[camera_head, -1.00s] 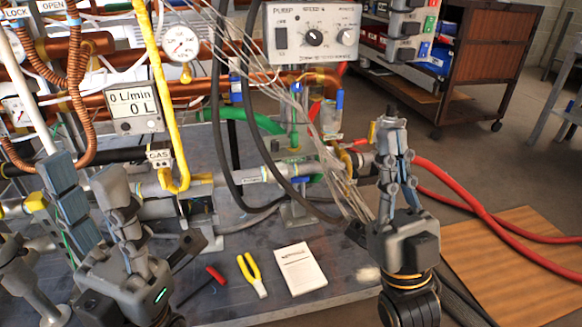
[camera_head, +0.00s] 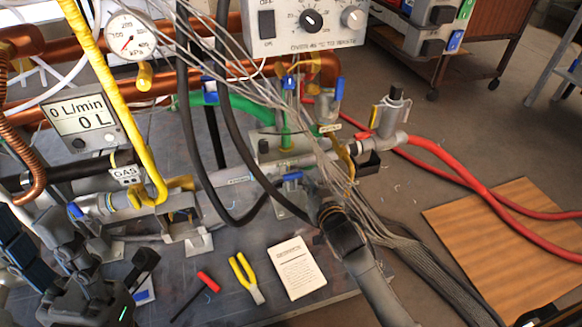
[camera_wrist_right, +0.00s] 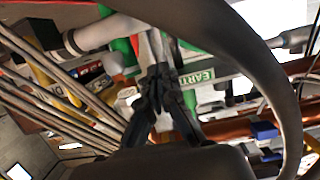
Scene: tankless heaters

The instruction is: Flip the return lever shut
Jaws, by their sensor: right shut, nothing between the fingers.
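Several small blue lever handles sit on the pipework: one low in the middle (camera_head: 291,177), one upright at the right (camera_head: 338,90), and one behind the black hoses (camera_head: 209,88). I cannot read which is the return lever. My right gripper (camera_head: 325,207) reaches in from below, beside the grey cable bundle, just below the low blue handle. Its fingertips are mostly hidden in the head view. In the right wrist view its fingers (camera_wrist_right: 160,80) are together and empty, in front of a pipe and green fittings. My left gripper (camera_head: 42,228) is at the lower left, fingers apart and empty.
Grey cables (camera_head: 370,222) and black hoses (camera_head: 190,130) hang across the work area. A notepad (camera_head: 297,268), yellow pliers (camera_head: 246,278) and a red-handled tool (camera_head: 207,282) lie on the grey bench. A yellow pipe (camera_head: 112,90) stands at the left. Red hoses (camera_head: 450,160) run right.

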